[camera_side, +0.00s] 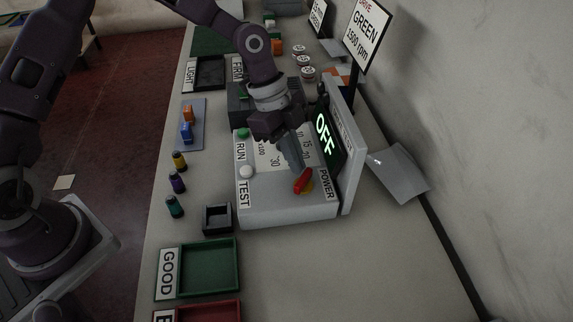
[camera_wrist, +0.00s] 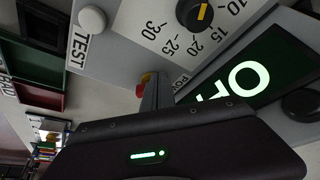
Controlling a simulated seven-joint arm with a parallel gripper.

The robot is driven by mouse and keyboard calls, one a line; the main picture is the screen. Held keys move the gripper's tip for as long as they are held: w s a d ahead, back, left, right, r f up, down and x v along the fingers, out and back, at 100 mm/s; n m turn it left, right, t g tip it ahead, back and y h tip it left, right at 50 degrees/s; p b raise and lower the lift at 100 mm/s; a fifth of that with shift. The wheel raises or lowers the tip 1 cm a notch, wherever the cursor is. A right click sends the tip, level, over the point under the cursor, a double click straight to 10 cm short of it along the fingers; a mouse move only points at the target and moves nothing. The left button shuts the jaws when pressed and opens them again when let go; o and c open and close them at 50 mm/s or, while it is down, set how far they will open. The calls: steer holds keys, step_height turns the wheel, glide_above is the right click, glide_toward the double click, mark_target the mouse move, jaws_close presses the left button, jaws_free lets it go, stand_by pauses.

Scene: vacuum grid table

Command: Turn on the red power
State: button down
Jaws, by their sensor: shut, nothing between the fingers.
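The red power switch (camera_side: 303,181) is a red lever on a yellow base, by the POWER label (camera_side: 326,184) on the grey control box (camera_side: 285,211). My gripper (camera_side: 299,168) is shut and empty, pointing down just behind the red switch in the side view. Whether it touches the switch I cannot tell. In the wrist view the red switch (camera_wrist: 146,82) shows partly, by the tip of my gripper (camera_wrist: 150,84), which hides some of it.
The box also carries a green RUN button (camera_side: 243,133), a white TEST button (camera_side: 246,171) and a dial (camera_wrist: 200,13). A green GOOD tray (camera_side: 208,269) and a small black holder (camera_side: 217,218) lie in front. Several small coloured cylinders stand at the left.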

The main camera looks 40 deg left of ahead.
steer(key=m, duration=0.1)
steer(key=w+m+g, duration=0.1)
steer(key=m, duration=0.1)
steer(key=shift+d+m, duration=0.3)
steer(key=shift+d, duration=0.1)
steer(key=m, duration=0.1)
steer(key=m+g, duration=0.1)
steer(key=m, duration=0.1)
steer(key=shift+w+d+y, duration=0.25)
steer(key=shift+d+y, duration=0.1)
steer(key=shift+y, duration=0.05)
steer(key=shift+s+d, duration=0.15)
steer(key=shift+s, duration=0.35)
steer(key=shift+s+d, duration=0.15)
steer(key=shift+s, duration=0.35)
steer(key=w+a, duration=0.1)
steer(key=w, duration=0.1)
steer(key=w+a, duration=0.1)
steer(key=a, duration=0.1)
steer(key=shift+w, duration=0.4)
steer(key=w+v, duration=0.1)
steer(key=v, duration=0.9)
